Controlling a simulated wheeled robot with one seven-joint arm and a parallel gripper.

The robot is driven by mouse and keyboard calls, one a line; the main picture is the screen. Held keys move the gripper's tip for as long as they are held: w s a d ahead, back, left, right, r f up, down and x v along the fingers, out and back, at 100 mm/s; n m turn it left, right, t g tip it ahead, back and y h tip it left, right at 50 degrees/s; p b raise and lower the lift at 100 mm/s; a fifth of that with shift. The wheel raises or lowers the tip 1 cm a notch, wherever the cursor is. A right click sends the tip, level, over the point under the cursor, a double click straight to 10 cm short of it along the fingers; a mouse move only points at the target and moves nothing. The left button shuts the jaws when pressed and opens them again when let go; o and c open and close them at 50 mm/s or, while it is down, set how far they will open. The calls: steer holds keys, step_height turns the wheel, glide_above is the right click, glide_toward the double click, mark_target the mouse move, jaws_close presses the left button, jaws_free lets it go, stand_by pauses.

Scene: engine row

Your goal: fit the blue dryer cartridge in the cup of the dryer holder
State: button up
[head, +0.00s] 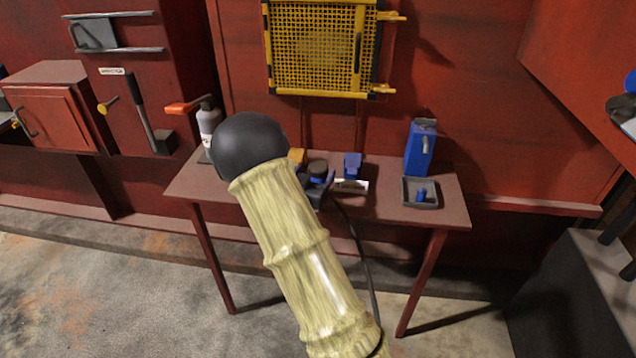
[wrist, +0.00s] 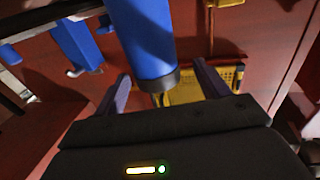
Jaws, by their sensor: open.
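A blue cylinder with a dark grey end band, which looks like the dryer cartridge (wrist: 145,40), fills the top middle of the wrist view. My gripper (wrist: 162,78) is open, with one finger on each side of the cartridge's banded end. I see no finger closed on it. In the head view a blue piece (head: 352,162), apparently the same cartridge, shows above a pale block on the table, which may be the dryer holder (head: 351,186). My gripper (head: 327,181) is just left of it, partly hidden by my arm. The cup is not visible, so I cannot tell how the cartridge sits.
A blue canister (head: 421,150) stands at the back right of the table (head: 395,212). In front of it is a dark tray (head: 431,204) with a small blue piece (head: 421,194). A grey bottle (head: 208,122) stands at the left. A yellow grille (head: 318,48) hangs behind.

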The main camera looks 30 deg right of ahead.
mark_target(320, 165)
steer(key=x, duration=0.4)
steer(key=shift+d, duration=0.2)
steer(key=c, duration=1.2)
step_height(320, 165, up, 10)
steer(key=shift+r+p, duration=0.1)
steer(key=shift+p, duration=0.45)
